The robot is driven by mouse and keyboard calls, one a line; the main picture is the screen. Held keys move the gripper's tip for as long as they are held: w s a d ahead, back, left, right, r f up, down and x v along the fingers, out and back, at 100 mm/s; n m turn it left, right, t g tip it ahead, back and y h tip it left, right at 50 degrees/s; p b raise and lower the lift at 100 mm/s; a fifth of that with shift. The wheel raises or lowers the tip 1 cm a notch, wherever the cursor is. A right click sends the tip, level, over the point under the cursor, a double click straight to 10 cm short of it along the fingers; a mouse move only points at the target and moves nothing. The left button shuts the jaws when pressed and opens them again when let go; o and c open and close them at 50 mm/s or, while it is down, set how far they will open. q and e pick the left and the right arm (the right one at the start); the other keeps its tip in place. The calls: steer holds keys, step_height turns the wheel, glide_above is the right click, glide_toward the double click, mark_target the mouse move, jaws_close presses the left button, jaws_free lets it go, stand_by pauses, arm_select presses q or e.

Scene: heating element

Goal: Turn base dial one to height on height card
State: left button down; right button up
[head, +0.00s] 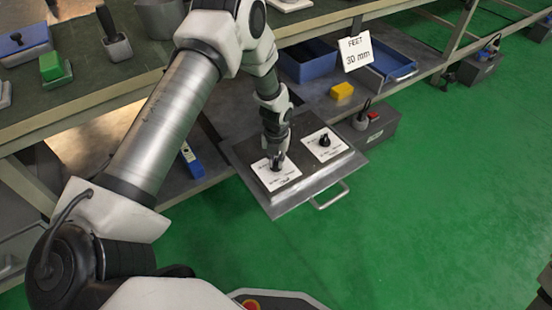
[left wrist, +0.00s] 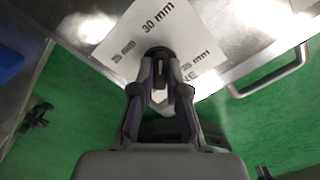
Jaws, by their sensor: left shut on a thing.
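The height card (head: 356,52) hangs at the shelf edge in the head view and reads "FEET 30 mm". Base dial one (left wrist: 159,52) is a black knob on a white scale plate (head: 268,176) marked 25, 30 and 35 mm. My left gripper (head: 277,160) points down over this left-hand dial. In the left wrist view its fingers (left wrist: 160,80) are shut on the knob. The fingers cover part of the knob, and I cannot tell where its pointer stands. A second black dial (head: 324,141) on its own white plate is to the right, untouched. My right gripper is out of view.
Both plates lie on a grey metal tray (head: 283,208) with a front handle (head: 330,196). Behind it are a yellow block (head: 342,91), a blue bin (head: 308,62) and a grey box (head: 376,126) with a black-handled item. Green floor is clear in front.

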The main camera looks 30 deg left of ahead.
mark_target(276, 162)
arm_select(q)
steer(key=shift+s+f, duration=0.15)
steer(key=shift+f, duration=0.15)
steer(key=c, duration=1.2)
jaws_free()
steer(key=shift+o, duration=0.2)
steer(key=shift+f, duration=0.2)
steer(key=shift+r, duration=0.15)
steer(key=shift+r, duration=0.2)
step_height(276, 162, up, 12)
steer(key=shift+f, duration=0.15)
